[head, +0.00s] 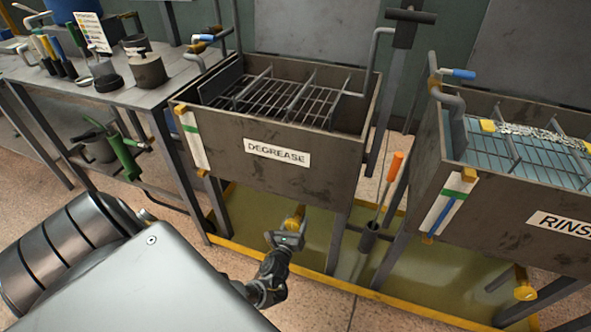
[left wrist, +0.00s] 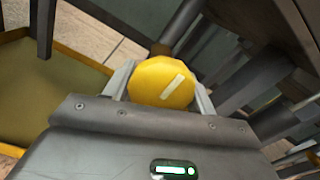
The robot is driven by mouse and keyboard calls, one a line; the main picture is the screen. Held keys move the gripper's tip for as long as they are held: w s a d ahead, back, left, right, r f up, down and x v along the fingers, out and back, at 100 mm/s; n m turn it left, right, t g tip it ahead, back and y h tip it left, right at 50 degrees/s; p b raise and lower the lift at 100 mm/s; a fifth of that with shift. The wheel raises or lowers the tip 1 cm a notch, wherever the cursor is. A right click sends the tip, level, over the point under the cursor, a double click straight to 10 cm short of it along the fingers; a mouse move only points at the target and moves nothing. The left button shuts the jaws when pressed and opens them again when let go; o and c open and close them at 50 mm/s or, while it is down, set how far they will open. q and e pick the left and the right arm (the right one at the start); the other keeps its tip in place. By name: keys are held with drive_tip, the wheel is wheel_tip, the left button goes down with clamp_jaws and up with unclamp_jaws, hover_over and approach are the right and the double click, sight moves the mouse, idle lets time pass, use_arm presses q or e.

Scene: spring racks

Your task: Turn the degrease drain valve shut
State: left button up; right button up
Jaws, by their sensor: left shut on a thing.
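The degrease tank (head: 240,160) is a dark metal box with a white DEGREASE label and an empty-looking wire rack inside. Its drain valve has a yellow knob (head: 294,217) below the front of the tank. My left gripper (head: 289,236) is at this knob. In the left wrist view the yellow knob (left wrist: 163,82), with a pale bar mark tilted on its face, sits between the two fingers of my left gripper (left wrist: 160,92), which are shut on it. The pipe behind the knob is partly hidden. My right gripper is not in view.
The rinse tank (head: 500,200) stands at the right, with its own yellow drain knob (head: 524,293) below. An orange-handled tool (head: 394,166) stands in a holder between the tanks. A workbench (head: 150,95) with pots and bottles is at the left. A yellow-edged tray (head: 330,245) lies under the tanks.

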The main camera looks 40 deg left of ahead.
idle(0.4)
use_arm(q)
drive_tip(key=o, duration=1)
drive_tip(key=shift+c, duration=0.2)
drive_tip(key=shift+s+d, duration=0.1)
drive_tip(key=shift+s, duration=0.2)
drive_tip(key=p+v, duration=0.2)
drive_tip(key=v, duration=0.8)
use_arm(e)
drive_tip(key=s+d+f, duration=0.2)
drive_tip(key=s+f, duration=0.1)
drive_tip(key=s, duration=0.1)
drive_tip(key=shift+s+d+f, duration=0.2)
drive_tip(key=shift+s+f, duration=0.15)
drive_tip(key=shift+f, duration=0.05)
use_arm(q)
drive_tip(key=shift+d, duration=0.1)
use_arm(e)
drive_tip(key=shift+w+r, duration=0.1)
